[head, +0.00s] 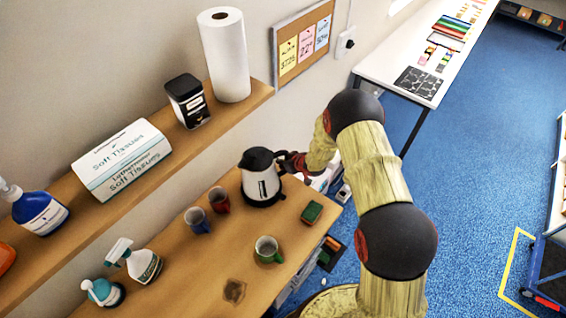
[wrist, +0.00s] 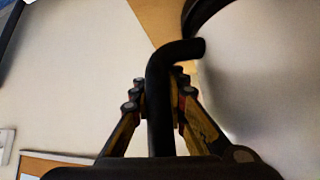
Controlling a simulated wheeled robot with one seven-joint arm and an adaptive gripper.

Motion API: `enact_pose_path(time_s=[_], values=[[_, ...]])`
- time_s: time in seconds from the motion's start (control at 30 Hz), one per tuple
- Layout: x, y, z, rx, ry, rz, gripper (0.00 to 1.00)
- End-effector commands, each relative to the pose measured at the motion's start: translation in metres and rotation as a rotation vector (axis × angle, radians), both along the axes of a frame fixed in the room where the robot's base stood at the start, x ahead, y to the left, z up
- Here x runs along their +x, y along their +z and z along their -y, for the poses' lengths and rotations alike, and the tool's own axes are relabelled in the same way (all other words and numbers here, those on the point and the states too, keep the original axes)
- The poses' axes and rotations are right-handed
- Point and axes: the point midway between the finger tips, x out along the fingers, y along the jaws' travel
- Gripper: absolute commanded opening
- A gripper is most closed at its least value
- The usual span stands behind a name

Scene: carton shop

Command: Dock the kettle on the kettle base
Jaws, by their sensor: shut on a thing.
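The kettle (head: 261,184), white with a black lid, spout and bottom, is upright at the wall side of the wooden counter in the head view. My gripper (head: 290,162) is at its right side, shut on the black handle. In the wrist view the handle (wrist: 160,95) runs between the fingers of my gripper (wrist: 160,100), and the pale kettle body (wrist: 265,80) fills the right. The kettle base is not distinguishable; a dark rim shows under the kettle, but I cannot tell whether it is the base or the kettle's own bottom.
Blue (head: 197,220) and red (head: 219,199) mugs stand left of the kettle, a green mug (head: 268,250) in front. A green sponge (head: 312,212) lies at the right. Spray bottles (head: 136,262) stand at left. A shelf (head: 170,160) with paper towel (head: 225,55) overhangs the counter's back.

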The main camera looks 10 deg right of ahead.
Motion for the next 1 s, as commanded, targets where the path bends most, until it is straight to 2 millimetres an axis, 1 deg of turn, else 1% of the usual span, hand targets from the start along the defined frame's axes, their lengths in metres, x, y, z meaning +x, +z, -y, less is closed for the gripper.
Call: enact_pose_path(time_s=[0.03,0.43,1.0], values=[[0.0023,0.0025,-0.0003,0.002,-0.001,0.006,0.0],[0.0022,0.0022,-0.0004,0.002,-0.001,0.005,0.0],[0.0022,-0.0065,-0.0003,0.002,-0.001,0.005,0.0]])
